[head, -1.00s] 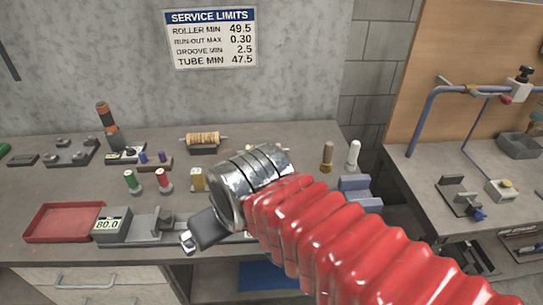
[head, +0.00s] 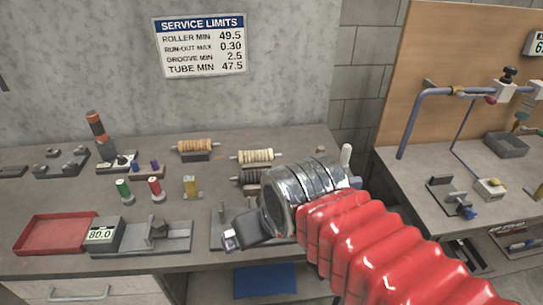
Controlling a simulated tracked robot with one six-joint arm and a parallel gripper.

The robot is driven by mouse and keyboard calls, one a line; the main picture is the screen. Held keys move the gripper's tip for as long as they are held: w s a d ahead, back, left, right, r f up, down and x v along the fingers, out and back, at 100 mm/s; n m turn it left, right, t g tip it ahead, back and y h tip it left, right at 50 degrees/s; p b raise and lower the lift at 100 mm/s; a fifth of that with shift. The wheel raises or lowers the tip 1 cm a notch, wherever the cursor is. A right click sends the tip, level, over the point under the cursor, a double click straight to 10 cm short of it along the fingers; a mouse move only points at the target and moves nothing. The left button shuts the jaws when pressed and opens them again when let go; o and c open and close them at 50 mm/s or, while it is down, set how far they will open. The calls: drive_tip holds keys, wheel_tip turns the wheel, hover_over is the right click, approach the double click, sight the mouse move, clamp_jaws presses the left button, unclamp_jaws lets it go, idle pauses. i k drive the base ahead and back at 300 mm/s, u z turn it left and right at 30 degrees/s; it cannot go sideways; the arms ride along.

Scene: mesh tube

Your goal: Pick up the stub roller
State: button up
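Several roller-like parts are on the bench, and I cannot tell for sure which is the stub roller. A tan ribbed roller (head: 196,145) lies on a dark stand at the back. A cream ribbed roller (head: 255,156) lies to its right, with a dark roller (head: 248,178) in front of it. My gripper (head: 232,239) hangs over the front of the bench, apart from these rollers. Its fingers are seen too small and side-on to tell if they are open. My wrist and red sleeve hide the bench's right part.
A red tray (head: 52,247) and a gauge reading 80.0 (head: 101,236) are at the front left. Green (head: 123,188), red (head: 155,187) and yellow (head: 190,186) small pieces stand behind. A white post (head: 346,154) is right. A second bench (head: 410,195) has a blue pipe frame (head: 415,120).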

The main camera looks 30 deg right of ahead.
sight(265, 155)
drive_tip(key=z, duration=1.4)
drive_tip(key=k, duration=0.65)
drive_tip(key=u, duration=0.8)
drive_tip(key=i, duration=1)
